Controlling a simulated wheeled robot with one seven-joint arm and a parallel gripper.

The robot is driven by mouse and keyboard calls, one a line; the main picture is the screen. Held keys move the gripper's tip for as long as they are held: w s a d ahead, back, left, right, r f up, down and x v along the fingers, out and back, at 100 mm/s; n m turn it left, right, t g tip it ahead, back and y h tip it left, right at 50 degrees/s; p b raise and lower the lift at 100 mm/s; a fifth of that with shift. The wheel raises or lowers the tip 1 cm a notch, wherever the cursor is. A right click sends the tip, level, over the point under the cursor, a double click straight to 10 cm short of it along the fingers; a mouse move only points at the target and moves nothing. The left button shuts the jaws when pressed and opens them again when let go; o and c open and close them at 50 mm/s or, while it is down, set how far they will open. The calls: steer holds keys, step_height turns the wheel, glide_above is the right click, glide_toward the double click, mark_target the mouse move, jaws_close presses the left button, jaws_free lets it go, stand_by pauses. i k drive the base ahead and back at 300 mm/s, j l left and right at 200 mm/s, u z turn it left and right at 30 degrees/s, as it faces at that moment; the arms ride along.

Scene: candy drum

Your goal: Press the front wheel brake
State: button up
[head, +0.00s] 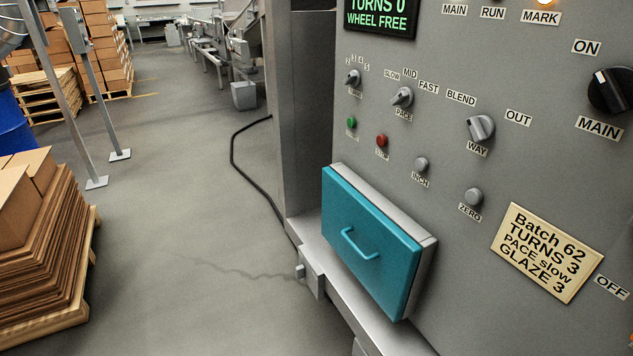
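No control in the head view carries a readable brake label. A small grey block (312,272) with a stubby grey knob (300,271) sits at the low front corner of the machine, left of the teal drawer front; I cannot tell whether it is the front wheel brake. The dark display (380,15) at the top of the panel reads "TURNS 0, WHEEL FREE" in green. My gripper is not in view.
The grey panel (540,150) holds knobs, a green button (351,122), a red button (382,141) and a batch card (547,252). The teal drawer front (370,250) juts out. A pallet of cardboard (40,260) stands left. Floor between is clear, with a black cable (245,170).

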mark_target(299, 270)
steer(key=i+j, duration=0.3)
steer(key=i+j+z, duration=0.1)
steer(key=i+j, duration=0.25)
steer(key=i+j+z, duration=0.1)
steer(key=i+j, duration=0.2)
steer(key=j, duration=0.2)
steer(key=i+j, duration=0.25)
steer(key=j, duration=0.2)
steer(key=i+j+z, duration=0.1)
steer(key=i+j, duration=0.5)
steer(key=j, duration=0.25)
steer(key=i+j+z, duration=0.1)
steer(key=i+j, duration=0.15)
steer(key=j, duration=0.2)
steer(key=i+j+z, duration=0.1)
steer(key=i+j, duration=0.15)
steer(key=j, duration=0.2)
